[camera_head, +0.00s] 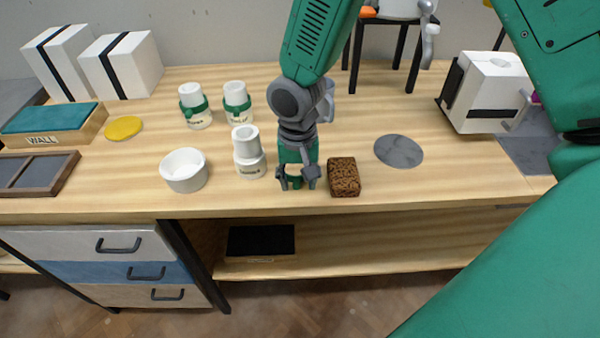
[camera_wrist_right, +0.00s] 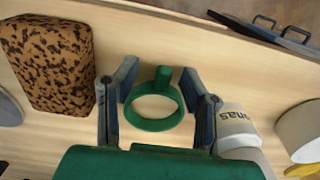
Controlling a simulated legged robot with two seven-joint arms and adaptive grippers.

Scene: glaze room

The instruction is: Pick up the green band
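A green band (camera_wrist_right: 153,108), a ring with a small tab, lies on the wooden table in the right wrist view. My right gripper (camera_wrist_right: 160,85) is open, its fingers on either side of the band; I see no clear grip on it. In the head view the right gripper (camera_head: 298,180) is low at the table's front edge, and the band is mostly hidden by the fingers. Two white bottles at the back, one left (camera_head: 195,106) and one right (camera_head: 237,100), each wear a green band. My left gripper is not in view.
A bandless white bottle (camera_head: 249,155) stands close left of the right gripper, and a brown speckled sponge (camera_head: 343,177) close right. A white bowl (camera_head: 184,170) is further left. A grey disc (camera_head: 398,151) lies right, with bare table around it.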

